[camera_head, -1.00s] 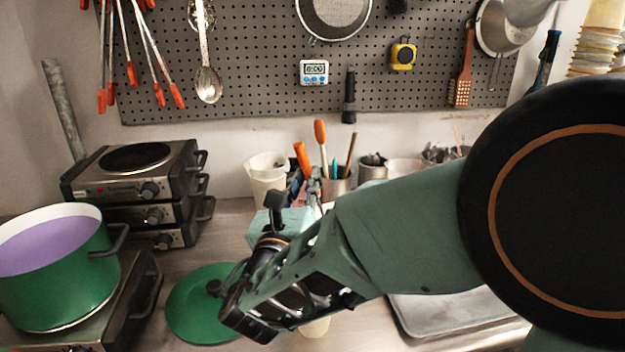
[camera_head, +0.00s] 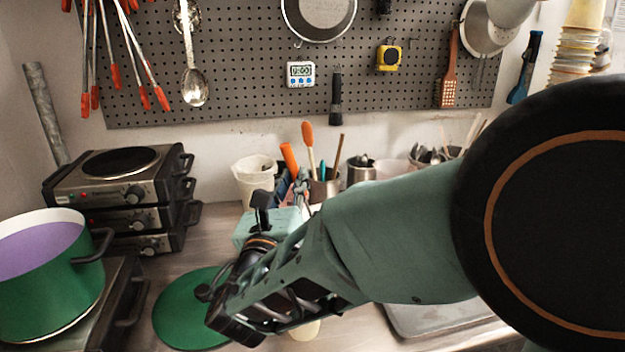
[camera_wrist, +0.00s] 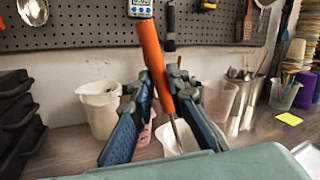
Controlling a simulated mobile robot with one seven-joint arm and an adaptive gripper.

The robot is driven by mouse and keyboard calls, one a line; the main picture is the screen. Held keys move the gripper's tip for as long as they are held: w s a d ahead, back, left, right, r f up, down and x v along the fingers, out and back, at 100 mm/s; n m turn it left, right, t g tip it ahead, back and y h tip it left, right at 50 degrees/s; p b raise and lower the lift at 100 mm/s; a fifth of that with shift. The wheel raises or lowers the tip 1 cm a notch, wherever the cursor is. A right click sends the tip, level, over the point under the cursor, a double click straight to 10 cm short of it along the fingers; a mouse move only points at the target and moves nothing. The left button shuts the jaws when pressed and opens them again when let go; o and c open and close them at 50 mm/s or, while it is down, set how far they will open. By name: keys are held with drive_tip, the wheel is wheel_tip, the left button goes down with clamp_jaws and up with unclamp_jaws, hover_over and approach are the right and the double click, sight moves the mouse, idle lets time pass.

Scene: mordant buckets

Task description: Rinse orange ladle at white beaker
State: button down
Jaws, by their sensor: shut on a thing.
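My gripper (camera_wrist: 165,92) is shut on the orange ladle (camera_wrist: 154,62). Its orange handle rises above the fingers and leans left in the wrist view, and a thin metal shaft runs down below them. The ladle's bowl is hidden. In the head view the orange handle (camera_head: 289,157) shows beyond my arm, and the fingers are mostly covered. A white beaker-like container (camera_wrist: 100,108) stands by the wall, left of my gripper; it also shows in the head view (camera_head: 254,182). Another white vessel (camera_wrist: 181,138) is behind the shaft. I cannot tell which is the task's beaker.
A green pot (camera_head: 50,270) stands on a hot plate at left, beside stacked burners (camera_head: 120,190). A green lid (camera_head: 185,315) lies on the counter. Utensil containers line the wall (camera_head: 361,172). A metal tray (camera_head: 440,315) lies at right, partly behind my arm.

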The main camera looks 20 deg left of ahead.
drive_tip(key=shift+w+d, duration=0.2)
drive_tip(key=shift+w, duration=0.65)
drive_tip(key=shift+s+a+b, duration=0.2)
drive_tip(key=shift+s+b, duration=0.3)
drive_tip(key=shift+s, duration=0.35)
drive_tip(key=shift+w, duration=0.15)
drive_tip(key=shift+w+d, duration=0.25)
drive_tip(key=shift+w, duration=0.45)
drive_tip(key=shift+s, duration=0.1)
